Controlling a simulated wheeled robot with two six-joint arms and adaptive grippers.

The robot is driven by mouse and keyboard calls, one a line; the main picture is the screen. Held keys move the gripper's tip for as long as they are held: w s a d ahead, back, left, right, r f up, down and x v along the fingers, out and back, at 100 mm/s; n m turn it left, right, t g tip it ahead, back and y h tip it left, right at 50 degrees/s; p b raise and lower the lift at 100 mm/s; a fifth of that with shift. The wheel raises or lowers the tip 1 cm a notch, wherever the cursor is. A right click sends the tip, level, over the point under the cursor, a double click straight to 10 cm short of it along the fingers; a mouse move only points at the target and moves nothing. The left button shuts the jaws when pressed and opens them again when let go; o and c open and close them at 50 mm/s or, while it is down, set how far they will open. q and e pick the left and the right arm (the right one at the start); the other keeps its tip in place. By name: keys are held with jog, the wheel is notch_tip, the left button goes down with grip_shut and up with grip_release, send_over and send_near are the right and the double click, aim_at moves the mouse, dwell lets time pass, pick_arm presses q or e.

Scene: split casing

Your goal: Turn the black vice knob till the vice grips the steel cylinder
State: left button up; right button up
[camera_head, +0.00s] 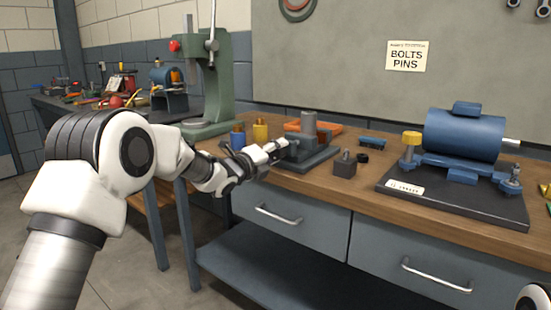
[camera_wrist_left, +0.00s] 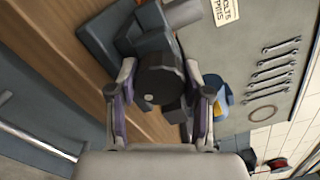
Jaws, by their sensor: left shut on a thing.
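The dark grey vice (camera_head: 310,157) stands on the wooden bench near its front edge, and part of it shows in the left wrist view (camera_wrist_left: 103,40). The steel cylinder (camera_head: 308,122) stands upright at the vice; in the left wrist view only part of it (camera_wrist_left: 184,12) shows at the top edge. I cannot tell whether the jaws touch it. The black vice knob (camera_wrist_left: 160,78) sits between the fingers of my left gripper (camera_head: 272,151), one finger on each side. The left gripper is shut on the knob. My right gripper is out of view.
A blue motor (camera_head: 463,134) on a dark plate stands to the right. A small dark block (camera_head: 344,166) lies between it and the vice. Blue (camera_head: 237,138) and yellow (camera_head: 260,131) cylinders stand behind my left gripper, with a green press (camera_head: 221,80) behind them.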

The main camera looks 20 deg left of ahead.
pick_arm(q)
jog(key=shift+f, duration=0.15)
jog(key=o, duration=1.2)
jog(key=shift+c, duration=0.2)
jog(key=v, duration=1.2)
